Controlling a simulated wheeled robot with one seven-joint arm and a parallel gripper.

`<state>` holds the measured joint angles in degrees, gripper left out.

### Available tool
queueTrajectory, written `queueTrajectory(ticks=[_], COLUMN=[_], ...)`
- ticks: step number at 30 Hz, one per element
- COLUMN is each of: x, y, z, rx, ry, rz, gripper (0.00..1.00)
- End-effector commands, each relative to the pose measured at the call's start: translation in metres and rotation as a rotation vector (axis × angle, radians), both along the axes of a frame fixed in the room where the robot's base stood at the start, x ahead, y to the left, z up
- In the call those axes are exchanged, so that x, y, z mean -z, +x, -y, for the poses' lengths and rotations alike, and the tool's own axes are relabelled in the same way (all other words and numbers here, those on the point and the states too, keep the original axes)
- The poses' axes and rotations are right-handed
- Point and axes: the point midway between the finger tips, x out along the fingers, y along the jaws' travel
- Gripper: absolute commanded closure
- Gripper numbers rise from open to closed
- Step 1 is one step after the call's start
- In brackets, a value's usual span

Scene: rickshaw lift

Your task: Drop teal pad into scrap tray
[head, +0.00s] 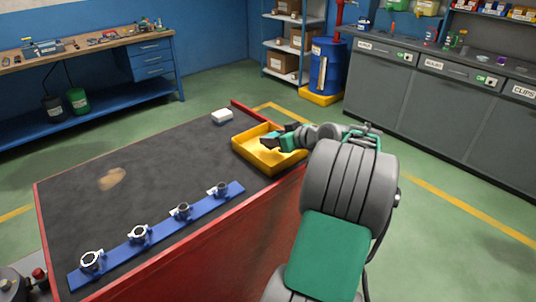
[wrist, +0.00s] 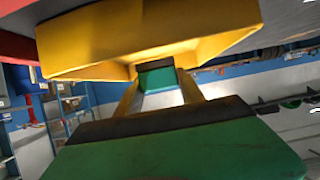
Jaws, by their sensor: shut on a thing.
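The yellow scrap tray (head: 240,148) sits on the dark bench top near its right edge. My gripper (head: 272,141) reaches in from the right, over the tray. In the wrist view, the small teal pad (wrist: 157,77) is between the fingertips of my gripper (wrist: 160,90), with the yellow tray (wrist: 140,35) filling the upper part. The gripper is shut on the pad. In the head view the pad is hard to tell apart from the green gripper parts, and I cannot tell its height above the tray floor.
A white block (head: 222,117) lies behind the tray. A blue rail (head: 158,236) with several metal clamps runs along the front of the bench. A tan patch (head: 112,178) marks the left side. The middle of the bench top is clear.

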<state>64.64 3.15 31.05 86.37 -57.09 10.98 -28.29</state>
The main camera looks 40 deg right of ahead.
Motion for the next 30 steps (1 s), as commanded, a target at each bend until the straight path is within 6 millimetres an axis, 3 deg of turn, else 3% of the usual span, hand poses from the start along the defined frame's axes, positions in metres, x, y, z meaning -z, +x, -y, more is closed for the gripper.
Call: queueTrajectory(ticks=[6, 7, 16, 25, 30], x=[0.001, 0.001, 0.001, -0.001, -0.013], y=[0.0, 0.0, 0.0, -0.004, -0.031], z=[0.0, 0.0, 0.0, 0.001, 0.003], rx=[0.0, 0.0, 0.0, 0.002, 0.005], ry=[-0.001, -0.001, 0.0, -0.001, -0.003], rz=[0.001, 0.001, 0.0, 0.0, 0.001], gripper=[0.95, 0.54, 0.3, 0.3, 0.3])
